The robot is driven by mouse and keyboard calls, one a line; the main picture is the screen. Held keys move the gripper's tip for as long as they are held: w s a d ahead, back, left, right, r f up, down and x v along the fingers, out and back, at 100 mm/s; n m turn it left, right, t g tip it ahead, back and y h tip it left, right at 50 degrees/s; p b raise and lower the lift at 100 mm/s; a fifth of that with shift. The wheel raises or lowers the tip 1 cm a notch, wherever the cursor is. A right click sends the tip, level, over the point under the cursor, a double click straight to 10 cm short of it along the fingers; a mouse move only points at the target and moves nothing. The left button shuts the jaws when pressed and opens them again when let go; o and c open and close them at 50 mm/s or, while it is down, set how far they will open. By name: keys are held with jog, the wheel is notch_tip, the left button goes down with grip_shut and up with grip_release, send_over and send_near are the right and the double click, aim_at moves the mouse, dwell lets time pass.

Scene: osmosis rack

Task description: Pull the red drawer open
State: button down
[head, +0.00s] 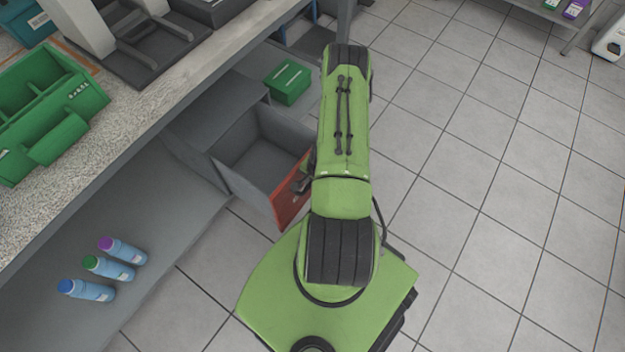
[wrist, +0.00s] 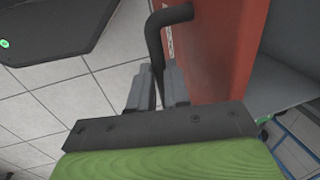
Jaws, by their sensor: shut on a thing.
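The drawer with the red front (head: 292,191) stands pulled out from under the counter in the head view, and its grey inside is open and empty. The red front also fills the upper right of the wrist view (wrist: 222,50). A dark bar handle (wrist: 159,45) sticks out from it. My gripper (wrist: 160,88) is shut on this handle, with its grey fingers on either side of the bar. In the head view my green arm hides most of the gripper and handle.
A speckled counter (head: 150,100) with a green bin (head: 50,105) on it runs above the drawer. A green box (head: 288,82) sits beyond the drawer.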

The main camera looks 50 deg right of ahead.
dwell(0.3)
jog(key=c, duration=1.1)
grip_release()
jog(key=s+r+p, duration=0.3)
jog(key=r+p, duration=0.2)
jog(key=r, duration=1)
jog(key=shift+d+r, duration=0.15)
jog(key=shift+r, duration=0.05)
